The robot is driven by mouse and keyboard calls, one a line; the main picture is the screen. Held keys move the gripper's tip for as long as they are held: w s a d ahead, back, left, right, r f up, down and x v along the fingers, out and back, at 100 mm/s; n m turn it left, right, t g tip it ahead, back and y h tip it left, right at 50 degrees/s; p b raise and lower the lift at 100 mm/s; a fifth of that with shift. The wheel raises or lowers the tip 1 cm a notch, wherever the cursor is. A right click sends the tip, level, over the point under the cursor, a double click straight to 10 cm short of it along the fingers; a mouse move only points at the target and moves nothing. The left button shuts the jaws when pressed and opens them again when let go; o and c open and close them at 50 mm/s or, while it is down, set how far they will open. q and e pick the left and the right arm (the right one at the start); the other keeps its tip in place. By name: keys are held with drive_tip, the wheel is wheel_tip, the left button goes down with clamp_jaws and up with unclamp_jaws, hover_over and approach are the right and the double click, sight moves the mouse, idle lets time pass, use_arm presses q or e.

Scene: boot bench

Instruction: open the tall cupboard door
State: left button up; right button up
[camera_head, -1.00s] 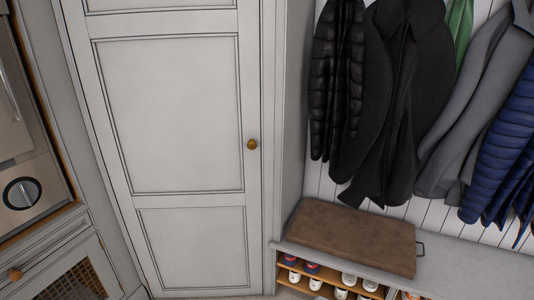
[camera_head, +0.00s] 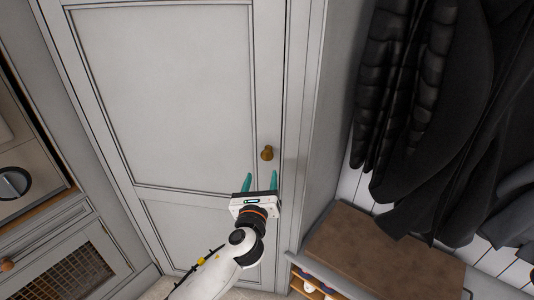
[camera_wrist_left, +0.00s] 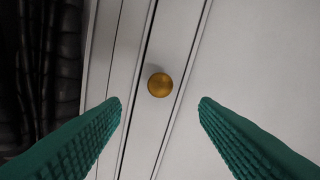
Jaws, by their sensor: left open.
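The tall cupboard door (camera_head: 165,95) is grey-white, panelled and shut. Its round brass knob (camera_head: 267,153) sits near the door's right edge. My left gripper (camera_head: 260,182) is open and empty, just below the knob in the head view, with its green fingers pointing towards the door. In the left wrist view the knob (camera_wrist_left: 160,85) shows between and beyond the two fingertips, apart from both. My right gripper is not in view.
Dark coats (camera_head: 430,110) hang to the right of the cupboard. A brown cushion (camera_head: 385,250) lies on the bench below them, over shoe shelves. A lower cabinet with a mesh panel (camera_head: 70,275) stands at the left.

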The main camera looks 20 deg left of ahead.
sight(266, 158)
use_arm(q)
drive_tip(key=w, duration=0.3)
drive_tip(key=w+a, duration=0.1)
drive_tip(key=w, duration=0.7)
drive_tip(key=shift+a+f, duration=0.1)
drive_tip(key=shift+a, duration=0.25)
